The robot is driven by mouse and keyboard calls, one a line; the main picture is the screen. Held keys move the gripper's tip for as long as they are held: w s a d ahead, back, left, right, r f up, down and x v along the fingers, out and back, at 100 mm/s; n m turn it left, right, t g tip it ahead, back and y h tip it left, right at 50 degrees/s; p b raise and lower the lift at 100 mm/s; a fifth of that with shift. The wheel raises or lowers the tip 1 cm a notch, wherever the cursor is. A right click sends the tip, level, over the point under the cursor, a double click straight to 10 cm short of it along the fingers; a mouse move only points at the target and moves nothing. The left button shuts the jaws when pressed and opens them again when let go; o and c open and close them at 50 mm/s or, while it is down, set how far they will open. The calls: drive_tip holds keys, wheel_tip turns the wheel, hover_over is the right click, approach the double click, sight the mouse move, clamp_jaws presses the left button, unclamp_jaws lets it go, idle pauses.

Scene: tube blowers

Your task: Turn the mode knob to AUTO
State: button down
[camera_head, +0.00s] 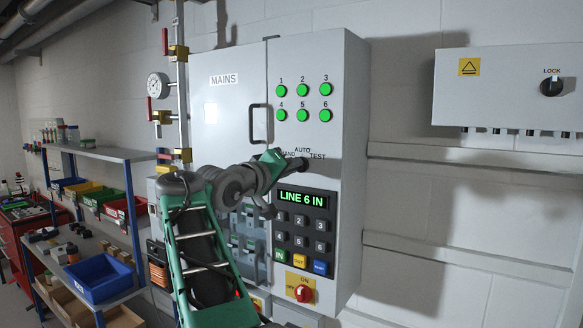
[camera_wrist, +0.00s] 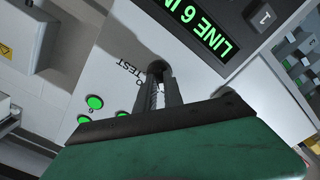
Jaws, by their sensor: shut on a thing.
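The mode knob (camera_wrist: 157,69) is a small dark knob on the grey panel door, under the labels HAND, AUTO and TEST (camera_head: 317,157). My gripper (camera_head: 299,164) reaches it from the left in the head view. In the wrist view my gripper (camera_wrist: 162,82) has its two dark fingers shut on the knob, one on each side. The fingers cover most of the knob, so I cannot tell which label its pointer faces. AUTO is mostly hidden in the wrist view, while TEST (camera_wrist: 127,66) shows beside the fingers.
Several lit green buttons (camera_head: 302,90) sit above the knob. A display (camera_head: 303,198) reading "LINE 6 IN" and a keypad (camera_head: 302,232) are below. A door handle (camera_head: 259,124) stands out at left. A red switch (camera_head: 303,293) is lower down.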

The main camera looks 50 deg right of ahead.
drive_tip(key=shift+s+m+b, duration=0.15)
drive_tip(key=shift+m+b, duration=1.95)
drive_tip(key=shift+m, duration=2.8)
drive_tip(key=shift+r, duration=0.1)
drive_tip(key=c, duration=1.5)
unclamp_jaws()
drive_tip(key=shift+o, duration=0.2)
